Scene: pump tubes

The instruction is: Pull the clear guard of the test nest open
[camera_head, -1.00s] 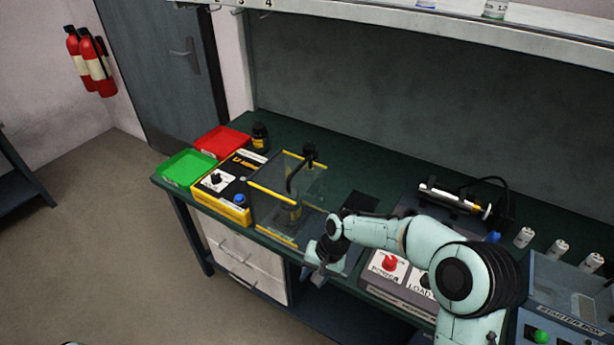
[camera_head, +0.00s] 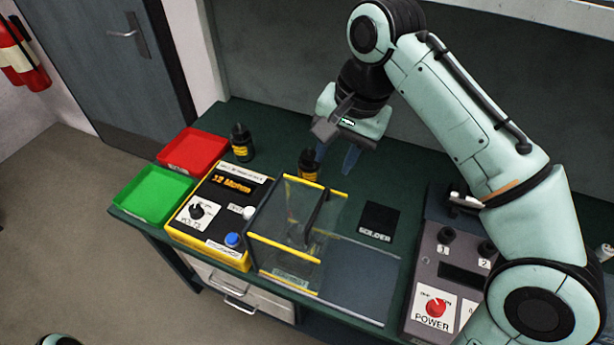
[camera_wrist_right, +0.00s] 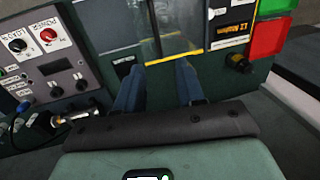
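The test nest's clear guard (camera_head: 285,222) is a see-through box with yellow edges and a dark upright handle (camera_head: 317,212). It stands over the left part of a grey base plate (camera_head: 365,280); the plate's right part is bare. The guard also shows at the top of the right wrist view (camera_wrist_right: 178,25). My right gripper (camera_head: 334,168) is above the bench behind the guard, apart from the handle. Its two blue fingers are spread with nothing between them, as the right wrist view (camera_wrist_right: 159,66) also shows. My left gripper is out of view.
A dark bottle (camera_head: 309,165) stands behind the guard, close to my right fingers. A yellow tester (camera_head: 222,215), green tray (camera_head: 150,196) and red tray (camera_head: 194,150) are left. A black solder pad (camera_head: 379,221) and power unit (camera_head: 436,309) are right.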

